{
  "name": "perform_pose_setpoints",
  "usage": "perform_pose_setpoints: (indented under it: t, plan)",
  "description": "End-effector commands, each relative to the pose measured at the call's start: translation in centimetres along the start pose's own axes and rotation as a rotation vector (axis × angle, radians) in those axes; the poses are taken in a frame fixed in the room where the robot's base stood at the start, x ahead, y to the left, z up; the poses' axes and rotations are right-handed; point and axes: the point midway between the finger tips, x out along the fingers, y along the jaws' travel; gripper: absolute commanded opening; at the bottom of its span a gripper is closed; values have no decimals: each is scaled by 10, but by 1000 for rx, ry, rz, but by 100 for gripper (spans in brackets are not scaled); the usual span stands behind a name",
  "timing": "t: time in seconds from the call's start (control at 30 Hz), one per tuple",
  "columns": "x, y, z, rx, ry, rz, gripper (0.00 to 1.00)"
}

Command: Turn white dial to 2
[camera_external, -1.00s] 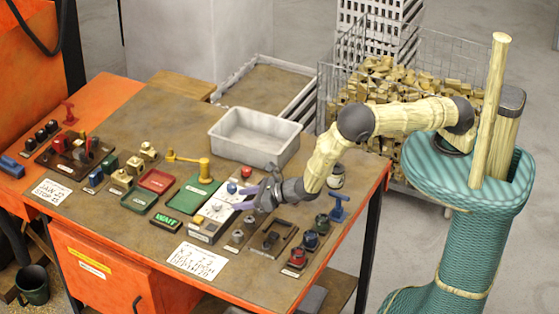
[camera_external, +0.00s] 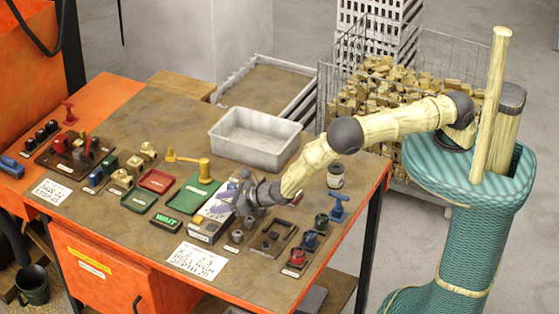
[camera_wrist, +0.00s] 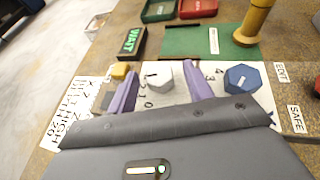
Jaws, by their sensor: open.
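The white dial (camera_wrist: 159,77) sits on a pale panel (camera_wrist: 85,85) in the wrist view, with numbers printed around it. My gripper (camera_wrist: 163,70) is open, with one purple finger on each side of the dial. I cannot tell whether the fingers touch it. In the external view my gripper (camera_external: 226,199) is low over the panel (camera_external: 207,228) and hides the dial.
A blue knob (camera_wrist: 242,79) is to the right of the dial and a yellow button (camera_wrist: 121,71) to the left. A lit WAIT sign (camera_wrist: 131,41) and a green pad (camera_wrist: 195,41) lie beyond. A grey bin (camera_external: 254,135) stands behind.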

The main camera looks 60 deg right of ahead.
Motion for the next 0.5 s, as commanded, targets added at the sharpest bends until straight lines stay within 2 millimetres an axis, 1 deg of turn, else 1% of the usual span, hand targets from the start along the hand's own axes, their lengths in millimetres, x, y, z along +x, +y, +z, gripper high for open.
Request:
perform_pose_setpoints:
  t: [0.03,0.17,0.2,0.23,0.27,0.5]
  plan:
    - [0,0,0,0,0,0,49]
    - [0,0,0,0,0,0,23]
    - [0,0,0,0,0,0,16]
    - [0,0,0,0,0,0,10]
    - [0,0,0,0,0,0,6]
    - [1,1,-1,4,-2,-15,6]
